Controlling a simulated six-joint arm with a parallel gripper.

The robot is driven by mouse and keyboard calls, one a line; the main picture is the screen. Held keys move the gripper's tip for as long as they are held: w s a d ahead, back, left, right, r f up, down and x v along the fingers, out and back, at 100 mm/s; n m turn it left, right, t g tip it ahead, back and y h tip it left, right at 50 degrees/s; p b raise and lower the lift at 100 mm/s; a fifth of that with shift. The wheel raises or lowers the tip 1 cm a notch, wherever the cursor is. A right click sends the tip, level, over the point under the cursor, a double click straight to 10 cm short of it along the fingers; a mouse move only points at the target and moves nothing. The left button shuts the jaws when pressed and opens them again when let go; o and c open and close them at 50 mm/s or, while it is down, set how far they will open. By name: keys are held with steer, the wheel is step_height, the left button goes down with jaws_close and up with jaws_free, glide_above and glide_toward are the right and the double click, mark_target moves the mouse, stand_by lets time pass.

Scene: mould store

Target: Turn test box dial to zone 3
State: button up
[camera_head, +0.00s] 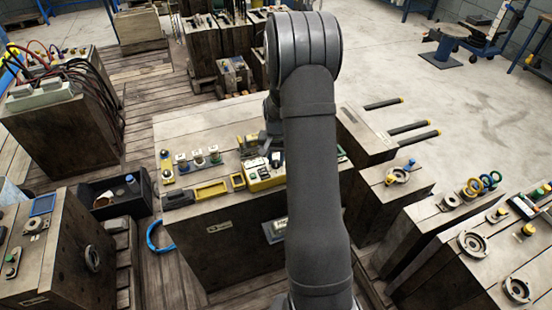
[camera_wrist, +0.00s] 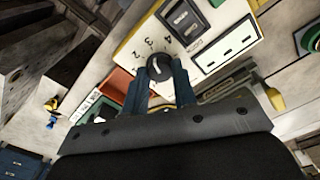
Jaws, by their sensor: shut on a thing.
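The yellow-edged test box (camera_head: 263,176) sits on top of the central mould block in the head view, partly behind my arm. In the wrist view, the test box (camera_wrist: 190,14) shows its pale face, with printed numbers around a dark round dial (camera_wrist: 158,66). My gripper (camera_wrist: 159,72) has its two fingers on either side of the dial and is shut on it. The dial shows a light mark, but I cannot tell which number it points at. In the head view my arm hides the fingertips and the dial.
A yellow tray (camera_head: 211,190) and several small coloured-top pieces (camera_head: 198,158) lie left of the test box on the block top (camera_head: 228,122). Three yellow-tipped rods (camera_head: 408,127) stick out at the right. A black bin (camera_head: 112,196) stands on the left.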

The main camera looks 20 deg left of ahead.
stand_by(0.3)
steer(key=o, duration=1)
steer(key=shift+r, duration=0.15)
step_height(320, 180, up, 17)
steer(key=shift+r, duration=0.1)
step_height(320, 180, down, 18)
steer(key=shift+r, duration=0.25)
stand_by(0.4)
